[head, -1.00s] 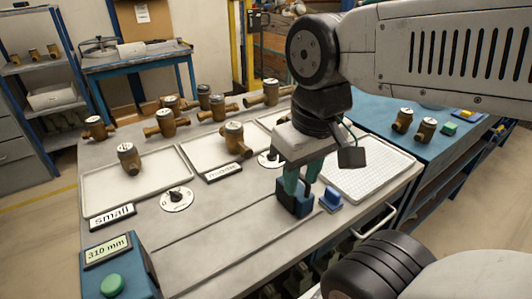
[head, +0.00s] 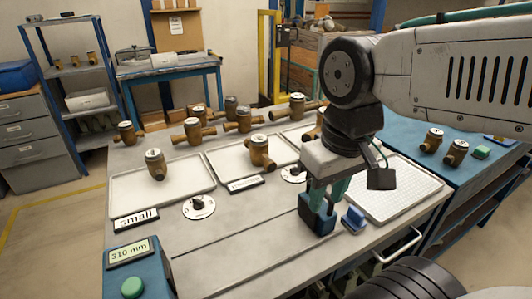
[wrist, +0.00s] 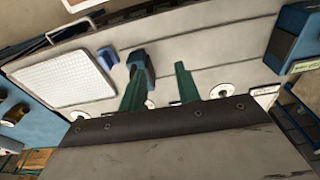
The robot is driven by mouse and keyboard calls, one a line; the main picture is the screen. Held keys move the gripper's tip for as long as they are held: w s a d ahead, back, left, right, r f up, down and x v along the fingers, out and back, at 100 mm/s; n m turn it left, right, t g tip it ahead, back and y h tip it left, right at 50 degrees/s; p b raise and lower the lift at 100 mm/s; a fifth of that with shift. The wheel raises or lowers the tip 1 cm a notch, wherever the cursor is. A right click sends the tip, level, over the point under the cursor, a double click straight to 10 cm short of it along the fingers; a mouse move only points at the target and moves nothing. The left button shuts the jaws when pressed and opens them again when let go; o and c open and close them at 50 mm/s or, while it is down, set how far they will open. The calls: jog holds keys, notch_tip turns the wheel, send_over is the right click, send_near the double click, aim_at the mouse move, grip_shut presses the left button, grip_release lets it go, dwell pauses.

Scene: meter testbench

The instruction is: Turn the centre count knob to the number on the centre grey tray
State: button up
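The centre count knob (head: 294,174) is a dark knob on a round white dial plate, beside the label (head: 245,184) in front of the centre grey tray (head: 222,167). Its pointer setting is too small to read. One brass meter (head: 259,150) stands on that tray. My gripper (head: 328,192) is to the right of the knob and nearer the front, apart from it. In the wrist view its two green fingers (wrist: 160,90) stand apart with nothing held between them. A dark blue block (head: 318,220) is at the fingertips; contact cannot be told.
A small blue block (head: 353,219) sits right of the gripper. The left tray (head: 140,193) holds one meter, with a "small" label (head: 136,220) and another dial (head: 199,206). Several meters stand behind. A blue box with a "310 mm" display (head: 131,252) and green button is front left.

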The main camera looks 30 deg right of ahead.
jog(key=w+d+f+m, duration=0.1)
jog(key=w, duration=0.2)
jog(key=w+d+f+m+g, duration=0.1)
jog(key=w+d+m, duration=0.1)
jog(key=w, duration=0.2)
jog(key=w+d+f+m+g, duration=0.1)
jog(key=w+d, duration=0.1)
jog(key=w, duration=0.1)
jog(key=shift+w+f, duration=0.15)
jog(key=shift+w, duration=0.05)
jog(key=w+d+f+m, duration=0.2)
jog(key=w+d+m, duration=0.1)
jog(key=w+m, duration=0.15)
jog(key=w+d+f+m, duration=0.3)
jog(key=w, duration=0.3)
jog(key=m, duration=0.5)
send_near(295, 170)
jog(key=shift+s+d+f+t, duration=0.15)
jog(key=shift+s+d+t, duration=0.05)
jog(key=shift+d+t, duration=0.1)
jog(key=shift+w+m, duration=0.15)
jog(key=shift+m, duration=0.4)
jog(key=shift+f, duration=0.25)
notch_tip(295, 170, down, 7)
jog(key=shift+f, duration=0.15)
